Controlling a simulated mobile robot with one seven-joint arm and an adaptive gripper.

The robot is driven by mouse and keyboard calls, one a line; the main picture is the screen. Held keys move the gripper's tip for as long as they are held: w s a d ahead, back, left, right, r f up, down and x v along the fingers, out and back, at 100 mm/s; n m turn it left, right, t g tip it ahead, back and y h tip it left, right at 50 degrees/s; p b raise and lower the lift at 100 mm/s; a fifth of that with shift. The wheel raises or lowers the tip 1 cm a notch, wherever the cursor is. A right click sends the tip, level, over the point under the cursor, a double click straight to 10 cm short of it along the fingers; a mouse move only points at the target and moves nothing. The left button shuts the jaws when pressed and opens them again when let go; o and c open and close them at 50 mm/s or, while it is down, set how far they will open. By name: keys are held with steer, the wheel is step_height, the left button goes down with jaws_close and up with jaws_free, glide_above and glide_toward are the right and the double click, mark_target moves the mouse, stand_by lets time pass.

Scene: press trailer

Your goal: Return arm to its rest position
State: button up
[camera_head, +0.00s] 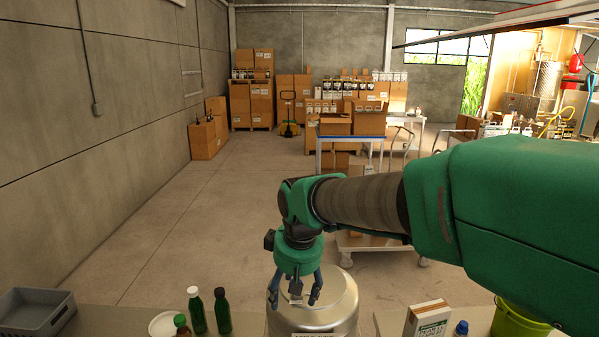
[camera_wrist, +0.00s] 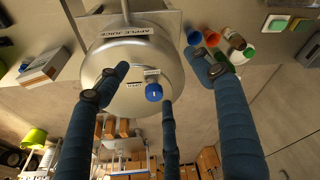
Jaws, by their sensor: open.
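My green arm reaches in from the right in the head view, with the wrist bent down. My gripper (camera_head: 294,297) hangs over the left part of a steel vessel (camera_head: 340,310), its blue fingers spread and nothing between them. In the wrist view the open fingers of my gripper (camera_wrist: 164,78) frame the vessel's round top (camera_wrist: 115,62), which has an "APPLE JUICE" label. A blue-capped part (camera_wrist: 153,91) on the vessel shows between the fingers. I cannot tell whether a finger touches the vessel.
On the near counter are a grey crate (camera_head: 36,312), a white plate (camera_head: 165,325), dark green bottles (camera_head: 222,311), a carton (camera_head: 428,318) and a lime bucket (camera_head: 515,322). Carts and stacked boxes (camera_head: 352,117) stand behind. The floor at left (camera_head: 190,230) is clear.

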steer(key=s+d+r+m+t+b, duration=0.1)
steer(key=s+d+r+m+b, duration=0.2)
steer(key=s+d, duration=0.9)
steer(key=s+d+f+m+t+b, duration=0.1)
steer(key=s+d+f+m, duration=0.1)
steer(key=s+d, duration=0.3)
steer(key=s+d+f+m+h+b, duration=0.1)
steer(key=s+d+f+m+b, duration=0.1)
steer(key=s, duration=0.6)
steer(key=d+f+m, duration=0.1)
steer(key=d+f, duration=0.1)
steer(key=d, duration=0.1)
steer(key=shift+s+d+f+t, duration=0.25)
steer(key=shift+d+t, duration=0.1)
steer(key=shift+t, duration=0.05)
